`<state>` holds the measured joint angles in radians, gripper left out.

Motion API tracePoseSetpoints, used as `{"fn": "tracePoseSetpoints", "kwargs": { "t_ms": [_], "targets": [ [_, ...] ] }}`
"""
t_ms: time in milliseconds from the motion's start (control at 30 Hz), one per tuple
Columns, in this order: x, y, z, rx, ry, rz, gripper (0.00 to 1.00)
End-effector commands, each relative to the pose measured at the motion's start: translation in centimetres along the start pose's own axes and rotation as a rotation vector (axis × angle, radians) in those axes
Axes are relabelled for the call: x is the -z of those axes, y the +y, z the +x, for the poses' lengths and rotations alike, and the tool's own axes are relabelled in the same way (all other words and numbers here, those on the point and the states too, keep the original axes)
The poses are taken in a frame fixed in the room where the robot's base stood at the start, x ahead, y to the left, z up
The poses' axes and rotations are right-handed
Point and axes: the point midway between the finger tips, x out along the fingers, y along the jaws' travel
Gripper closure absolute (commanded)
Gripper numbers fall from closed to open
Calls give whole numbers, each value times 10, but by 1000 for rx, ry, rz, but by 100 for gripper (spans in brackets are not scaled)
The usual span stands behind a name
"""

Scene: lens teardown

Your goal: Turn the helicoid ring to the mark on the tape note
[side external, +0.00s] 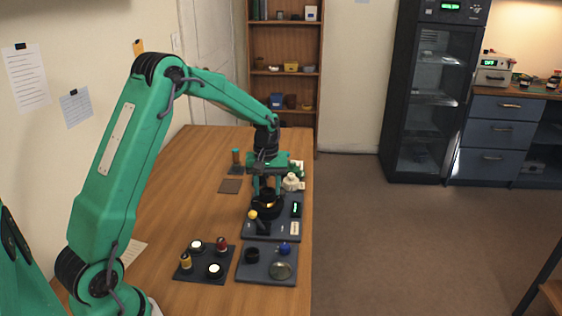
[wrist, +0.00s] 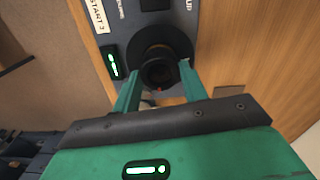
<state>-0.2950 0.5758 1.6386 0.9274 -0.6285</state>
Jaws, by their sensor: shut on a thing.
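The black helicoid ring (wrist: 157,73) stands upright on a wide round black base in the wrist view, with a small red dot on its near edge. It also shows as a dark cylinder in the side view (side external: 266,207). My gripper (wrist: 160,67) points down, its two green fingers on opposite sides of the ring and shut on it. In the side view my gripper (side external: 267,192) is over the far part of the dark work plate. The tape note (wrist: 97,15) is a pale strip at the top left, partly cut off, with lettering that seems to read START and a figure.
The work plate (side external: 247,233) carries a small green-lit display (side external: 296,209) right of the ring. A white lumpy object (side external: 291,183) stands close behind my gripper. Two dark trays with small parts, left (side external: 190,275) and right (side external: 263,278), lie nearer. The left tabletop is mostly clear.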

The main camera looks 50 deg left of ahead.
Motion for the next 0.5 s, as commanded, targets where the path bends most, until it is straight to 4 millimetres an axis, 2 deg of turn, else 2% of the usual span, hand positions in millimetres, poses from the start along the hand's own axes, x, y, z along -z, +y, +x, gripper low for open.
{"fn": "tracePoseSetpoints", "kwargs": {
  "t_ms": [500],
  "targets": [
    [0, 0, -1, 0, 0, 481, 80]
  ]
}}
